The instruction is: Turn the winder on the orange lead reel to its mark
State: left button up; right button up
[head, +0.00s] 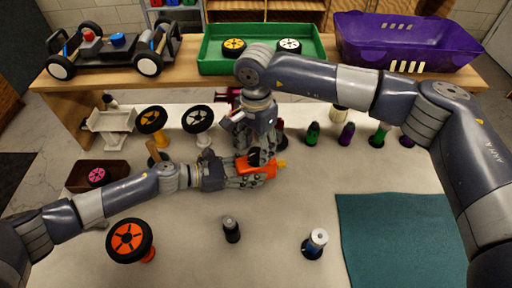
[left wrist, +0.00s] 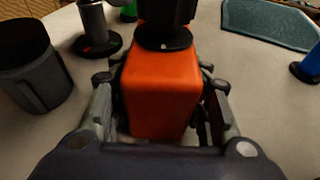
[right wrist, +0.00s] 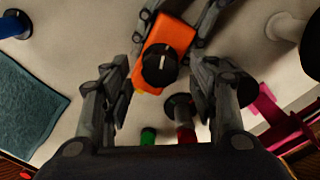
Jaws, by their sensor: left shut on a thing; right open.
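The orange lead reel (head: 266,171) is a box-shaped body on the pale table, near the middle of the head view. It also fills the middle of the left wrist view (left wrist: 160,92). My left gripper (head: 246,176) comes from the left and is shut on its sides. The winder is a round black knob on the reel's upper face, with a short white line, in the right wrist view (right wrist: 160,66). My right gripper (right wrist: 168,80) points down over it, open, with its fingers on both sides and apart from the knob. The reel's mark cannot be made out.
A teal mat (head: 400,240) lies at right. Green, purple and other stands are behind my right arm. A shelf behind holds a green tray (head: 220,64) and a purple basket (head: 440,45).

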jog(key=shift+f, duration=0.6)
jog(key=c, duration=1.1)
jog(key=shift+m, duration=1.7)
jog(key=o, duration=1.1)
